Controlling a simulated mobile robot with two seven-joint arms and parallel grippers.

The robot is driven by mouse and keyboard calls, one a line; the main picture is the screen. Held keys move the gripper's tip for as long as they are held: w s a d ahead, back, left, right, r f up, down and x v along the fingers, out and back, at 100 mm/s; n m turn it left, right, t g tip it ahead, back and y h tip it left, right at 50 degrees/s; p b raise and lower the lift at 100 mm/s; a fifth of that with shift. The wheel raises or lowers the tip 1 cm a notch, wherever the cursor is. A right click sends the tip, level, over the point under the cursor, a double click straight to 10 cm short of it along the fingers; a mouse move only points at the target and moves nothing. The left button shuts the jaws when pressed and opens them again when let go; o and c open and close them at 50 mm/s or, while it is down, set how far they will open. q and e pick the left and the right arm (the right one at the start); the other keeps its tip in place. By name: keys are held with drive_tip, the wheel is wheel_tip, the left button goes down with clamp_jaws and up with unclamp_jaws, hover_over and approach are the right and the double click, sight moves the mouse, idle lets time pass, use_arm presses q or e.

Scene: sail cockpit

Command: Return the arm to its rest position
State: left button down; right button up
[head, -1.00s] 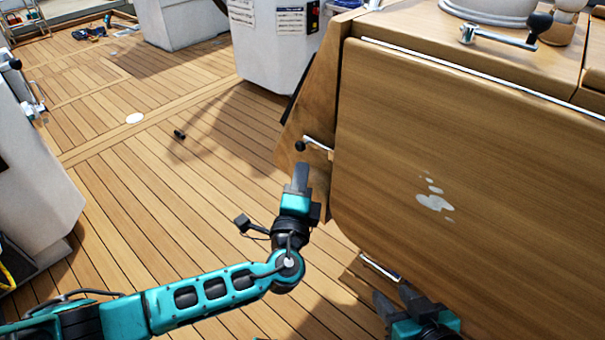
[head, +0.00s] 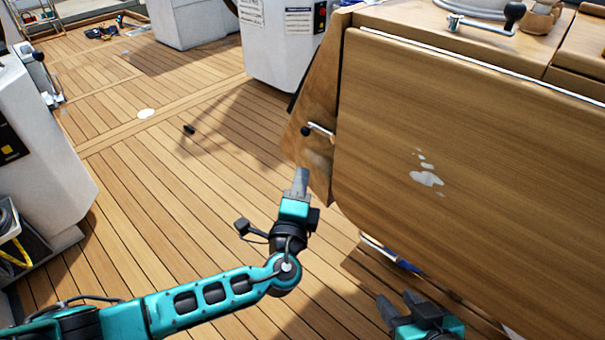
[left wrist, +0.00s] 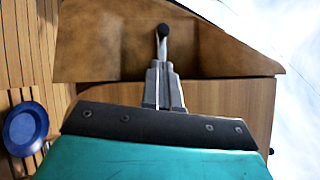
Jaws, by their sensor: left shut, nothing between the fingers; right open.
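My left arm comes in from the left in the head view. Its gripper (head: 301,180) is shut and empty, near the lower side of the wooden table's end panel. In the left wrist view its shut fingers (left wrist: 164,88) point toward the crank handle (left wrist: 163,33) with a black knob. That handle (head: 318,129) sticks out of the end panel in the head view, a little beyond the fingertips and apart from them in the picture. My right gripper (head: 408,305) is open and empty at the bottom of the head view, below the table's hanging leaf.
The wooden table leaf (head: 480,150), with pale spots, fills the right. A winch handle (head: 480,22) lies on top. A white pedestal (head: 285,55) stands behind. A blue round thing (left wrist: 24,128) shows in the left wrist view. Open deck (head: 170,220) lies left.

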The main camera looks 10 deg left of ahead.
use_arm(q)
drive_tip(key=s+a+f+n+g+h, duration=0.1)
drive_tip(key=s+a+f+n+g, duration=0.1)
drive_tip(key=s+f+n+g, duration=0.45)
drive_tip(key=s+a+f+n+g+h, duration=0.1)
drive_tip(key=s+f+n+g, duration=0.2)
drive_tip(key=s+n, duration=0.5)
drive_tip(key=s+a+r+n, duration=0.2)
drive_tip(key=s+a+n, duration=0.15)
drive_tip(key=s, duration=0.25)
drive_tip(key=s+a+r+p, duration=0.1)
drive_tip(key=a+r+p, duration=0.1)
drive_tip(key=r+p, duration=0.5)
drive_tip(key=a+r+y+p, duration=0.1)
drive_tip(key=a+r+p, duration=0.2)
drive_tip(key=r+p, duration=0.4)
drive_tip(key=p, duration=0.8)
drive_tip(key=shift+s+a+t, duration=0.15)
drive_tip(key=shift+s+t, duration=0.2)
drive_tip(key=shift+s, duration=0.05)
use_arm(e)
drive_tip(key=s+d+r+h, duration=0.1)
drive_tip(key=d+r, duration=0.1)
drive_tip(key=r, duration=0.5)
drive_tip(key=s+d+r, duration=0.1)
drive_tip(key=d+r, duration=0.1)
drive_tip(key=r, duration=0.5)
drive_tip(key=shift+s+d+r+h, duration=0.2)
drive_tip(key=shift+d+h, duration=0.15)
drive_tip(key=shift+h, duration=0.05)
